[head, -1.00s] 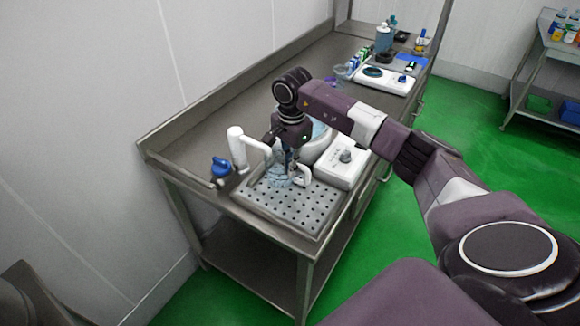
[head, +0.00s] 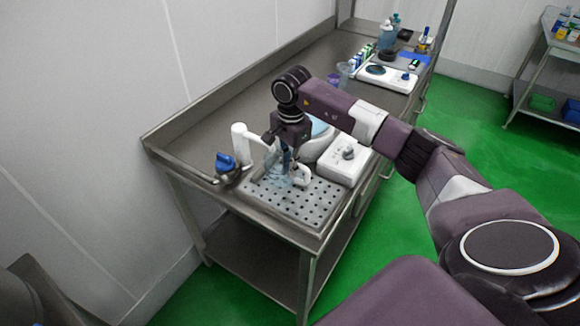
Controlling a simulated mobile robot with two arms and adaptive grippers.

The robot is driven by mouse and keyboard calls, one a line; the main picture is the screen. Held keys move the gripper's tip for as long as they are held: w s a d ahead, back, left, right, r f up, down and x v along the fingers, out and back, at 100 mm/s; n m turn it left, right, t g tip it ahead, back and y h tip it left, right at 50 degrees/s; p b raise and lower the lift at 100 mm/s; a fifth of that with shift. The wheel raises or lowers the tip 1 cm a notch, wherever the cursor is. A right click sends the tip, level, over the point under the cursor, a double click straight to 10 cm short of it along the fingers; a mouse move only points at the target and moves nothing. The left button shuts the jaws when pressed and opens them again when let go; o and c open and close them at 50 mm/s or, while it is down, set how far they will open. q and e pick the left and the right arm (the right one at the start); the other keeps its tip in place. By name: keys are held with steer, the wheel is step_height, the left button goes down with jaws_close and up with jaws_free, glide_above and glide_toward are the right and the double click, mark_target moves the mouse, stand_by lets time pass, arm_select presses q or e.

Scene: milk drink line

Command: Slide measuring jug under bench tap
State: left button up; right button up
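The clear measuring jug (head: 273,172) stands upright, or very nearly so, at the back left of the perforated drip tray (head: 310,204) in the head view. A pale handle (head: 303,177) shows on its right side. The white bench tap (head: 240,146) rises just left of the jug, its spout reaching right to the jug's mouth. My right gripper (head: 288,165) points down at the jug's handle side and appears shut on the jug; its fingertips are partly hidden. Whether the jug touches the tray is hard to tell. My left gripper is not in view.
A blue-handled valve (head: 225,162) sits left of the tap at the bench edge. A white device with a knob (head: 345,160) stands close right of the jug. Scales (head: 388,77) and bottles (head: 386,36) are farther back. The bench middle is mostly clear.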

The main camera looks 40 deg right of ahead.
steer(key=o, duration=0.3)
steer(key=shift+w, duration=0.1)
steer(key=r, duration=1.2)
steer(key=shift+s, duration=0.25)
steer(key=shift+f, duration=0.1)
